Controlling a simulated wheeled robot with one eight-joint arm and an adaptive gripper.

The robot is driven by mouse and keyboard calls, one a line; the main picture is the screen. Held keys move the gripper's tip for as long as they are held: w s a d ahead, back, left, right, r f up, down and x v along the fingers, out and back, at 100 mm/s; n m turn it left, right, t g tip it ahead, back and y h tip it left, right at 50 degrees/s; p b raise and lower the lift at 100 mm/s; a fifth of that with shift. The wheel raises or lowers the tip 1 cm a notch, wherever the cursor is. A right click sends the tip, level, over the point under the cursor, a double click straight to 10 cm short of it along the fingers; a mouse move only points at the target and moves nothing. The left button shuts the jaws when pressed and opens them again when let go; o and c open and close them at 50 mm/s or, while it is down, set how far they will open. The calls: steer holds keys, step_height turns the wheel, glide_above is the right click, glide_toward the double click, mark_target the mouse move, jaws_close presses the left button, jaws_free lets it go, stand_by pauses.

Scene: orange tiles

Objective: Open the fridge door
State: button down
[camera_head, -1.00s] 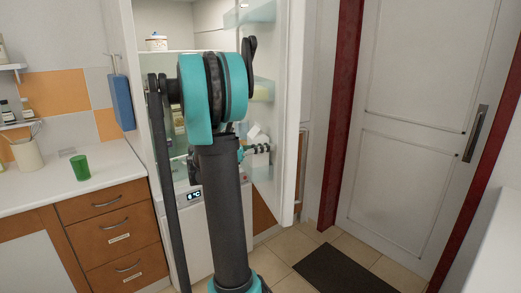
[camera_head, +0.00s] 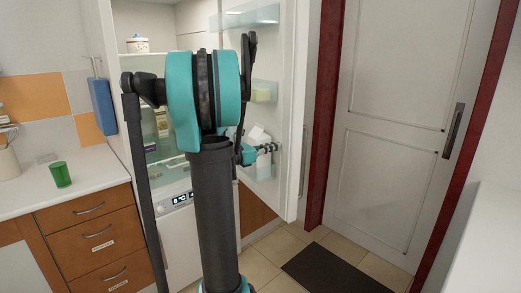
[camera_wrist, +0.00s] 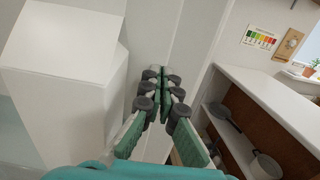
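The fridge (camera_head: 178,240) stands behind my arm with its inside showing. Its door (camera_head: 292,120) is swung wide open to the right, with its shelved inner face toward the head camera. My gripper (camera_head: 276,147) is at the inner side of the door, beside a white carton (camera_head: 258,134) on a door shelf. In the wrist view my gripper (camera_wrist: 163,85) has its fingers together with nothing seen between them, close to the door's inner panel (camera_wrist: 150,40). The white carton (camera_wrist: 60,80) is large at the left there. Part of the fridge is hidden behind my arm.
A counter with drawers (camera_head: 95,235) is at the left, with a green cup (camera_head: 60,174) on it. A closed white room door (camera_head: 400,130) in a red frame is at the right. A dark mat (camera_head: 330,268) lies on the tiled floor before it.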

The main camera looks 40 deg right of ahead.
steer(key=s+d+n+t, duration=0.1)
steer(key=d+n+t, duration=0.2)
steer(key=d, duration=2)
steer(key=shift+s+n+t, duration=0.3)
steer(key=shift+n+t, duration=0.1)
steer(key=shift+t, duration=1.1)
steer(key=s+a, duration=0.2)
steer(key=a, duration=0.4)
steer(key=s+a, duration=0.2)
steer(key=a, duration=0.5)
steer(key=shift+s, duration=0.25)
steer(key=shift+a, duration=0.1)
